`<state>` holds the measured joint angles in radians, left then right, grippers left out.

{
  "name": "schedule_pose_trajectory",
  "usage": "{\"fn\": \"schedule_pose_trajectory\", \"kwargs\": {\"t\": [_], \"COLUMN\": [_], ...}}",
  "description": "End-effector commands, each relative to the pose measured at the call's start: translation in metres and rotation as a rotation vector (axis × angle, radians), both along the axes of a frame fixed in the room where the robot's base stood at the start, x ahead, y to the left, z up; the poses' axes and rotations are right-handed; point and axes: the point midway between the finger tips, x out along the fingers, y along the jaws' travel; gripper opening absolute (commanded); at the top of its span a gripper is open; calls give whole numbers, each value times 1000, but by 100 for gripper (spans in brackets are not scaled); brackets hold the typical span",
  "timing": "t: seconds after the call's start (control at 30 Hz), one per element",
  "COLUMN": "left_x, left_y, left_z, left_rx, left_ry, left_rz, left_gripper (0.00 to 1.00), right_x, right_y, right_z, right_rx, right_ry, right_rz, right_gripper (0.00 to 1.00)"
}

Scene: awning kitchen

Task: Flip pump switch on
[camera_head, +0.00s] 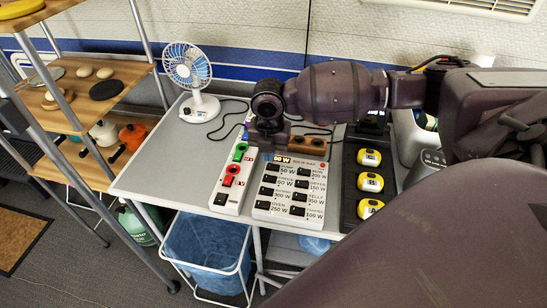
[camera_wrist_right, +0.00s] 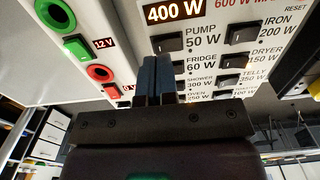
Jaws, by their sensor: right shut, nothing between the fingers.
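The white switch panel (camera_head: 258,205) lies on the grey table. It has two columns of black rocker switches with wattage labels. In the right wrist view the pump switch (camera_wrist_right: 168,43) is at the upper left of the panel, beside the label "PUMP 50 W". I cannot tell its position. The display (camera_wrist_right: 174,11) above it reads 400 W. My right gripper (camera_head: 264,143) is over the panel's top left end, pointing down. In the wrist view its blue-padded fingers (camera_wrist_right: 154,62) are shut and empty, close to the pump switch; contact cannot be told. My left gripper is not in view.
A white strip (camera_head: 228,200) with green and red sockets lies left of the panel. A black tray with yellow-fronted units (camera_head: 369,182) stands to its right. A small fan (camera_head: 190,75) stands at the back left. The table's left part (camera_head: 165,160) is clear.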

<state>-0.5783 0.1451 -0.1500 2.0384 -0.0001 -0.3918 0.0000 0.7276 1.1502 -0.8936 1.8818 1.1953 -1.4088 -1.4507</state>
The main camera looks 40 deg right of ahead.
Motion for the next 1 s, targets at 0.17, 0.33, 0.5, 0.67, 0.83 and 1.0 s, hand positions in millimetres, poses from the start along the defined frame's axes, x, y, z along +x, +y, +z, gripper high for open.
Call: {"fn": "schedule_pose_trajectory", "kwargs": {"t": [0.17, 0.33, 0.5, 0.67, 0.83, 1.0], "left_x": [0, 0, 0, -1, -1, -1], "left_y": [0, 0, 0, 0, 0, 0], "left_z": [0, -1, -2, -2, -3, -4], "left_rx": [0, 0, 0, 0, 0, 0], "left_ry": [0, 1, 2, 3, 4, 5], "left_rz": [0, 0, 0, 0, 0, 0], "left_gripper": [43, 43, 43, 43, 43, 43], "right_x": [0, 0, 0, 0, 0, 0], "right_y": [0, 0, 0, 0, 0, 0], "right_z": [0, -2, -4, -6, -8, -10], "right_rx": [0, 0, 1, 1, 1, 1], "right_ry": [0, 0, 1, 1, 1, 1], "right_rz": [0, 0, 0, 0, 0, 0], "right_gripper": [0, 0, 0, 0, 0, 0]}}
